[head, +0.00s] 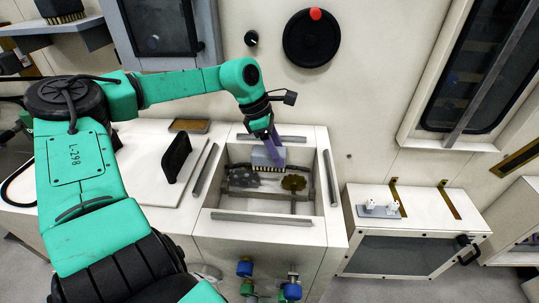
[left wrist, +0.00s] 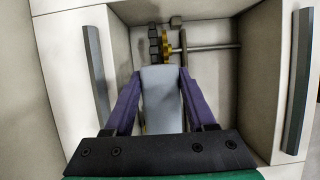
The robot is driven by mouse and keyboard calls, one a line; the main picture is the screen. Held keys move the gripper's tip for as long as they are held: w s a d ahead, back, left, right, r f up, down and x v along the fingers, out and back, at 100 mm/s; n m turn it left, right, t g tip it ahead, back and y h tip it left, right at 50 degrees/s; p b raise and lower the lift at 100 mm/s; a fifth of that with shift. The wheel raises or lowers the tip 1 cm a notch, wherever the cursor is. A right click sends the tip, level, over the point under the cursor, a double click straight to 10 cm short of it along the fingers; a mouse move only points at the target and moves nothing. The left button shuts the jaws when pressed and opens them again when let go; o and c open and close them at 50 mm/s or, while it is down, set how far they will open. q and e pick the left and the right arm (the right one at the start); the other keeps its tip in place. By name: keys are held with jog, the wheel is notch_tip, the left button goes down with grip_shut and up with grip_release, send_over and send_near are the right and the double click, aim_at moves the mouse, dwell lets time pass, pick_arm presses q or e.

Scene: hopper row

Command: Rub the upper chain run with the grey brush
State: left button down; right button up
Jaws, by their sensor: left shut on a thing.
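The grey brush (head: 266,157) is between the purple fingers of my left gripper (head: 275,150), inside the open hopper (head: 262,218). In the left wrist view the brush (left wrist: 161,98) is a grey block with a finger against each side, and the left gripper (left wrist: 161,78) is shut on it. The dark chain (head: 242,178) lies in the hopper beside a brassy sprocket (head: 293,183). In the left wrist view the chain (left wrist: 154,45) shows just beyond the brush's end. Whether brush and upper run touch, I cannot tell. My right gripper is out of view.
Grey bars (head: 331,178) edge the hopper's top, and a shaft (left wrist: 212,47) crosses its inside. A black upright panel (head: 176,158) stands on the left counter. Blue-capped valves (head: 245,268) are on the front. A low cabinet (head: 413,222) stands at right.

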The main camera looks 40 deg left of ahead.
pick_arm(q)
jog(key=shift+w+a+f+b, duration=0.3)
jog(key=shift+w+a+b, duration=0.15)
jog(key=shift+w+b, duration=0.1)
jog(key=shift+w+a+r, duration=0.1)
jog(key=shift+w+a, duration=0.05)
jog(key=shift+w, duration=0.15)
jog(key=shift+r, duration=0.15)
jog(key=shift+s, duration=0.1)
jog(key=s+d, duration=0.1)
jog(key=s+d+p, duration=0.1)
jog(key=shift+s+d, duration=0.15)
jog(key=shift+s, duration=0.2)
